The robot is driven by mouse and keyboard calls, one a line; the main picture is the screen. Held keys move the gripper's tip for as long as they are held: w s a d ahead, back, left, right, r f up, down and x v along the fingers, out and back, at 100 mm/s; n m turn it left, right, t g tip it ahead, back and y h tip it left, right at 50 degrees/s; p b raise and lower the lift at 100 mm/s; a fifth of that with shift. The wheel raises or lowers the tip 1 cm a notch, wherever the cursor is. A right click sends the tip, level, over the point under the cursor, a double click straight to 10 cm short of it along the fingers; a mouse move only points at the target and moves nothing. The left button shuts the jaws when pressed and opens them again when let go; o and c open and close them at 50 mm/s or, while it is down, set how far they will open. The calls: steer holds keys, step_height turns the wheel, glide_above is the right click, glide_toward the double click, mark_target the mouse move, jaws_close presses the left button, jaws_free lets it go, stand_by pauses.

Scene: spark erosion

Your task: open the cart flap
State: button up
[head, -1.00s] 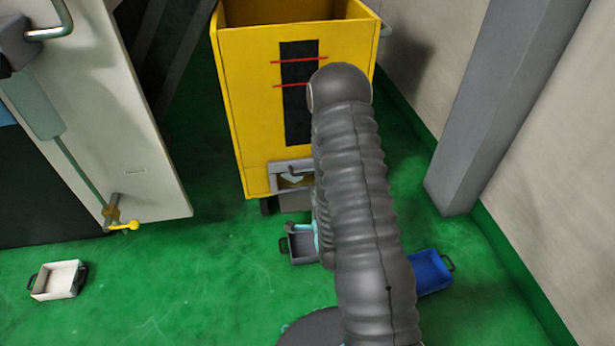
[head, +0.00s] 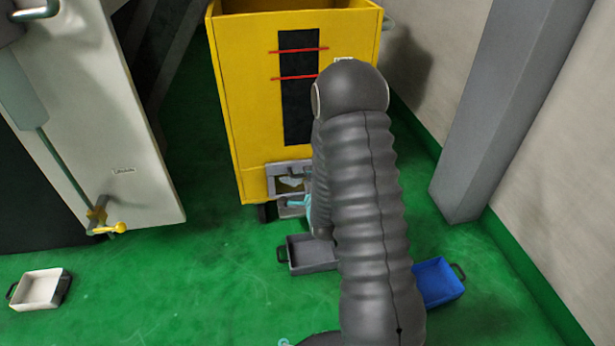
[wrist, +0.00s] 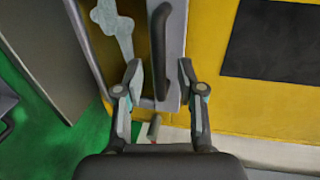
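The yellow cart (head: 238,110) stands at the back middle of the head view. Its grey flap (head: 270,169) is low on the front, partly hidden by my arm. In the wrist view the flap's grey frame (wrist: 175,30) surrounds a recessed area with a pale shape, and a dark bar handle (wrist: 154,50) runs along one side. I cannot tell whether the flap stands ajar. My gripper (wrist: 160,76) is open, its fingertips on either side of the handle's near end, with gaps visible. In the head view my gripper is mostly hidden behind my arm.
A grey bin (head: 312,254) and a blue bin (head: 437,282) lie on the green floor near my arm. A white bin (head: 40,289) is far left. A pale machine door (head: 95,120) with a yellow lever stands left; a grey pillar (head: 485,120) stands right.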

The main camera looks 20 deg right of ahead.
steer(key=shift+x, duration=1.25)
jaws_close()
